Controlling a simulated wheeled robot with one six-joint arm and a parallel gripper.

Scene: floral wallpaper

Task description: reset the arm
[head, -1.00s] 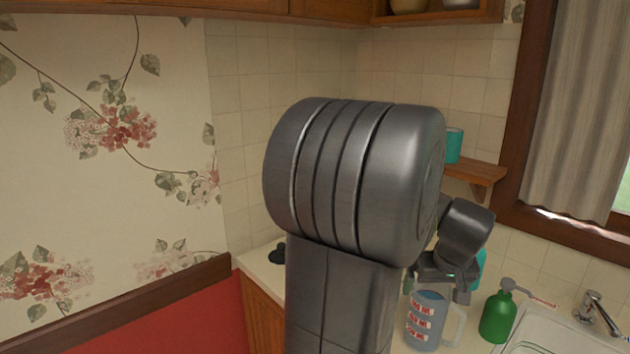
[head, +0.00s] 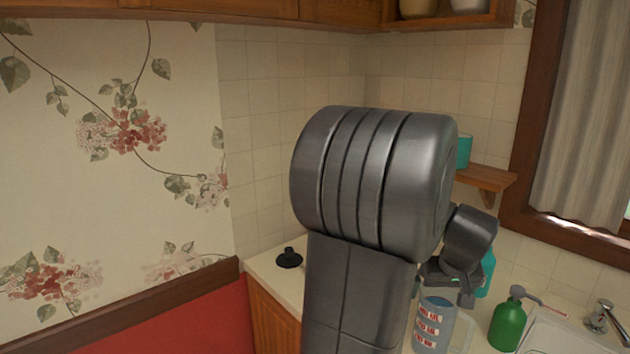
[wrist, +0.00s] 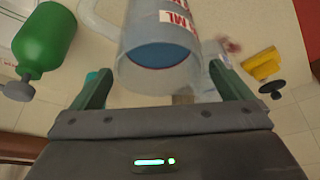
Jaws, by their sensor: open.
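My arm fills the middle of the head view, and my gripper (head: 452,285) shows small behind it, above a clear measuring pitcher (head: 434,326) on the counter. In the wrist view my gripper (wrist: 162,82) is open, with its two green-grey fingers spread wide. The pitcher (wrist: 162,62), with red-and-white markings and blue inside, appears between and beyond the fingertips. Nothing is visibly held. I cannot tell whether a finger touches the pitcher.
A green soap bottle (head: 508,322) stands right of the pitcher, near the sink and faucet (head: 601,316). A teal bottle (head: 488,270) is behind my gripper. A black knob-like object (head: 289,258) sits on the counter's left. A yellow object (wrist: 262,64) shows in the wrist view.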

